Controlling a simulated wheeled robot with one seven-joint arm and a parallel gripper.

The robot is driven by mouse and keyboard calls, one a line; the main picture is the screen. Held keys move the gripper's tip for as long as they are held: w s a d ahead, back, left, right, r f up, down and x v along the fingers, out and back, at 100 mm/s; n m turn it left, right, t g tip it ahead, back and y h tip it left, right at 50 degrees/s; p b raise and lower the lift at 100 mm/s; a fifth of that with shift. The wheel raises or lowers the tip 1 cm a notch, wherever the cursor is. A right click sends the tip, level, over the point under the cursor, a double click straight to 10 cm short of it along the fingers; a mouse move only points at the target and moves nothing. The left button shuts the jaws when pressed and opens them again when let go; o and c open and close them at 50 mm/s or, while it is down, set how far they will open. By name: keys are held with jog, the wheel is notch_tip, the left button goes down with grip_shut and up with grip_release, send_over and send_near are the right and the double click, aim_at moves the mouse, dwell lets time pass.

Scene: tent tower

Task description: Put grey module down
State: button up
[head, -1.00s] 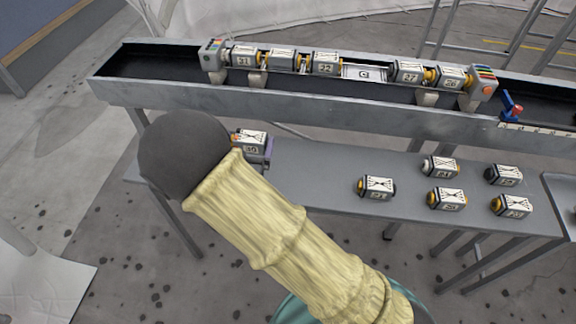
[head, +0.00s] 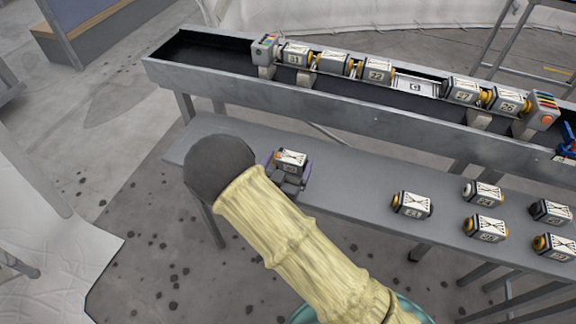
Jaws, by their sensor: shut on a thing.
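My gripper (head: 288,174) is shut on a grey module (head: 291,160) with a white label on top. It holds the module over the left part of the grey bench (head: 345,182). My arm hides part of the bench, and I cannot tell whether the module touches the surface. Several similar modules sit on the bench to the right, the nearest being one (head: 412,204) near the front edge.
Behind the bench runs a raised metal trough (head: 330,105) with a row of modules between two end blocks (head: 264,50). The bench between my gripper and the loose modules is clear.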

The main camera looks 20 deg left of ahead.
jog(key=shift+f, duration=0.45)
jog(key=shift+f, duration=0.15)
jog(key=o, duration=0.9)
jog(key=shift+r, duration=0.2)
jog(key=s, duration=0.8)
jog(key=s+a, duration=0.1)
jog(key=s, duration=0.3)
jog(key=shift+f, duration=0.1)
